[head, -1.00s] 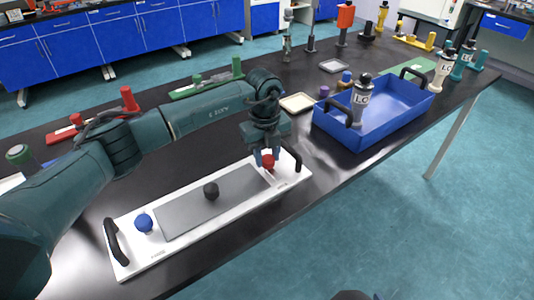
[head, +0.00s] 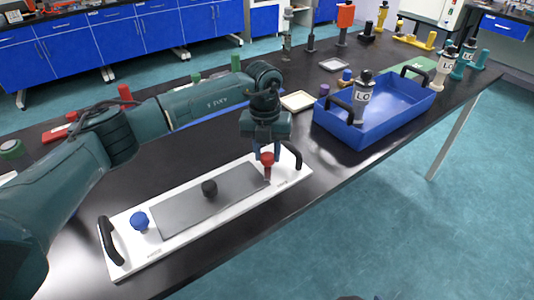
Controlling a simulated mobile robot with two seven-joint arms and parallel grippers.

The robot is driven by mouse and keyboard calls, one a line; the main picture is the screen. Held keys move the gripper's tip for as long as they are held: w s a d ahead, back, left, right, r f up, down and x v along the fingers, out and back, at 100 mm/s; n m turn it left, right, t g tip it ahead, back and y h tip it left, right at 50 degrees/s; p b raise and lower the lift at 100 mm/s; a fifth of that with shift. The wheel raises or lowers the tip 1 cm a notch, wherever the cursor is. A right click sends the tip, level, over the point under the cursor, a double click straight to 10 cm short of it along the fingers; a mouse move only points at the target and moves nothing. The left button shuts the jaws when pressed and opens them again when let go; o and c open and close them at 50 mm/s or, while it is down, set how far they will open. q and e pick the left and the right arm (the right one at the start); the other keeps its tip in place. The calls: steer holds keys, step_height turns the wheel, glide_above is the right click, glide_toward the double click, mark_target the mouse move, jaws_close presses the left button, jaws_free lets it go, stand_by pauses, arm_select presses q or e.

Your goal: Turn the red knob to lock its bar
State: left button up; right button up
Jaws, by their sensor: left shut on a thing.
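The red knob (head: 267,158) stands near the right end of a white board (head: 183,236) with a grey plate (head: 180,213) on it. A short red part shows below the knob. My left gripper (head: 266,152) points down from above and is shut on the red knob. A blue knob (head: 139,220) stands near the board's left end, and a black knob (head: 209,188) sits on the grey plate. Which way the red bar points is hard to tell at this size. My right gripper is not in view.
A blue tray (head: 388,126) with a labelled bottle (head: 362,98) stands right of the board. A small pale tray (head: 297,101) lies behind. Black handles rise at both board ends. Bare black table lies in front of the board.

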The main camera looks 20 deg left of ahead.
arm_select(q)
steer(key=m+b, duration=0.1)
steer(key=m, duration=0.4)
steer(key=shift+w+d+m+b, duration=0.1)
steer(key=shift+m+b, duration=0.2)
steer(key=m, duration=0.2)
steer(key=shift+m+b, duration=0.3)
steer(key=shift+b, duration=0.05)
steer(key=shift+m, duration=1.2)
arm_select(e)
steer(key=shift+s+d+f+t, duration=0.1)
steer(key=shift+d+f+t, duration=0.15)
steer(key=shift+t, duration=0.15)
arm_select(q)
steer(key=shift+r+m+b, duration=0.1)
steer(key=shift+m+b, duration=0.2)
arm_select(e)
steer(key=shift+s, duration=0.15)
arm_select(q)
steer(key=o, duration=0.9)
steer(key=shift+c, duration=0.2)
steer(key=shift+o, duration=0.6)
